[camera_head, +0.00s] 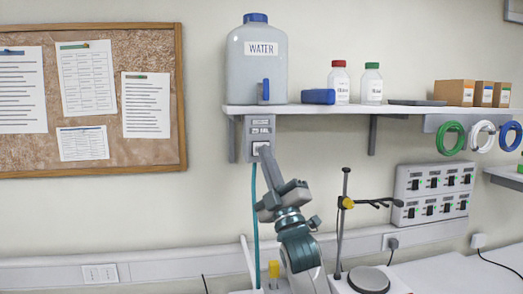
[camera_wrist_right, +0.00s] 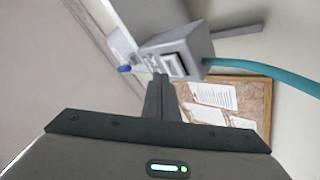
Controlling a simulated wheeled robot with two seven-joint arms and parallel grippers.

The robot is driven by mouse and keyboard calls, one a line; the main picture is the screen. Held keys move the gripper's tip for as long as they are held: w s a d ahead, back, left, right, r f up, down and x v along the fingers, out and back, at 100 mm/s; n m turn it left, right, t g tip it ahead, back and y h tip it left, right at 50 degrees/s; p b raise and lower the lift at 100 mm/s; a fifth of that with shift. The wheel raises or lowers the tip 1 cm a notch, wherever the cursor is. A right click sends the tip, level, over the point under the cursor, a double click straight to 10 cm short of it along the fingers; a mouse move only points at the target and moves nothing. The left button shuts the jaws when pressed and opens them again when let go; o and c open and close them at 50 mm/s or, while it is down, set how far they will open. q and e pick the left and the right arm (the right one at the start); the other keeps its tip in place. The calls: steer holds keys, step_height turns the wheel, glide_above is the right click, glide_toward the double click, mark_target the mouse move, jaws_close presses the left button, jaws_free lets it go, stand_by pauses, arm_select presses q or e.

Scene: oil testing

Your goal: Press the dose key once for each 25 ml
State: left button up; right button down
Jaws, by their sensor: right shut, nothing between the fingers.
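The grey dose unit (camera_head: 259,127) hangs under the left end of the shelf, below the water tank (camera_head: 257,65). It carries a small label, too small to read surely, and a pale key area on its front. My right gripper (camera_head: 264,149) is shut and empty, its fingertips at the lower front of the unit and covering part of it. In the right wrist view the shut fingertips (camera_wrist_right: 160,79) point at the front of the dose unit (camera_wrist_right: 190,46), beside its key area. I cannot tell whether they touch the key. My left gripper is out of view.
A teal hose (camera_head: 254,220) runs down from the unit, left of my right arm. A stand with a clamp (camera_head: 347,203) is close on the right. The shelf (camera_head: 310,109) holds bottles and boxes.

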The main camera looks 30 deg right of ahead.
steer(key=shift+w, duration=0.15)
steer(key=shift+w+d, duration=0.1)
steer(key=shift+w, duration=0.15)
steer(key=shift+w+d, duration=0.15)
steer(key=shift+w, duration=0.35)
stand_by(1.0)
steer(key=shift+s, duration=0.2)
steer(key=shift+s+a, duration=0.2)
steer(key=shift+s, duration=0.5)
steer(key=shift+s, duration=0.1)
steer(key=s, duration=0.2)
steer(key=s+a+p, duration=0.1)
steer(key=s, duration=0.1)
steer(key=shift+s+a, duration=0.15)
steer(key=shift+s, duration=0.2)
stand_by(0.3)
stand_by(0.7)
